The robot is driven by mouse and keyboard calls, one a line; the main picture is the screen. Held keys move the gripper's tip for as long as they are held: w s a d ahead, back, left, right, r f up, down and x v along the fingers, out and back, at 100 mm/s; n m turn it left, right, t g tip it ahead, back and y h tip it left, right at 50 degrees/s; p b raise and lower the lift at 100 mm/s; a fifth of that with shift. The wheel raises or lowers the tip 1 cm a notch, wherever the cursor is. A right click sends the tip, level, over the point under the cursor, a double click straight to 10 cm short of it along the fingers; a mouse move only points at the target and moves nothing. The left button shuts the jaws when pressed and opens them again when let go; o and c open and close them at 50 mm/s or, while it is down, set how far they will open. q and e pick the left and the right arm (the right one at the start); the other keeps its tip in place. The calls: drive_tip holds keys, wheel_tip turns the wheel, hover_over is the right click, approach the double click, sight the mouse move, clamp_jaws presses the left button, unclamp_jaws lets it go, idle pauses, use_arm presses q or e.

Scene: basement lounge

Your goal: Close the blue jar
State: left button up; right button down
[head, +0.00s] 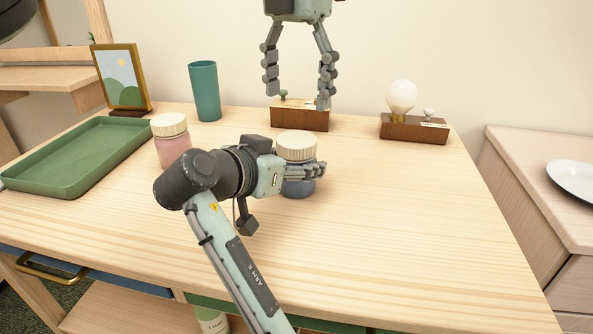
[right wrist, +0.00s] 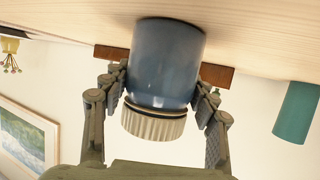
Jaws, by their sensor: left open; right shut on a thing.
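The blue jar (head: 299,187) stands upright on the wooden table, with a cream ribbed lid (head: 297,146) on top of its mouth. The right wrist view shows the jar (right wrist: 166,62) upside down in the picture, with the lid (right wrist: 153,123) sitting over a thin neck band; I cannot tell whether it is screwed tight. My right gripper (head: 300,172) is shut on the jar's body, one finger on each side. My left gripper (head: 298,98) is open and empty, pointing down above and behind the jar, in front of the wall.
A pink jar (head: 174,151) with a similar lid stands left of the blue jar. A wooden block (head: 300,119) and a bulb stand (head: 413,128) are behind.

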sight(296, 138)
use_arm(q)
drive_tip(key=shift+r+n, duration=0.15)
drive_tip(key=shift+n, duration=0.45)
drive_tip(key=shift+f, duration=4.05)
drive_tip(key=shift+c, duration=0.3)
drive_tip(key=c, duration=1.1)
drive_tip(key=o, duration=1.3)
wheel_tip(296, 138, up, 12)
drive_tip(key=shift+r, duration=0.1)
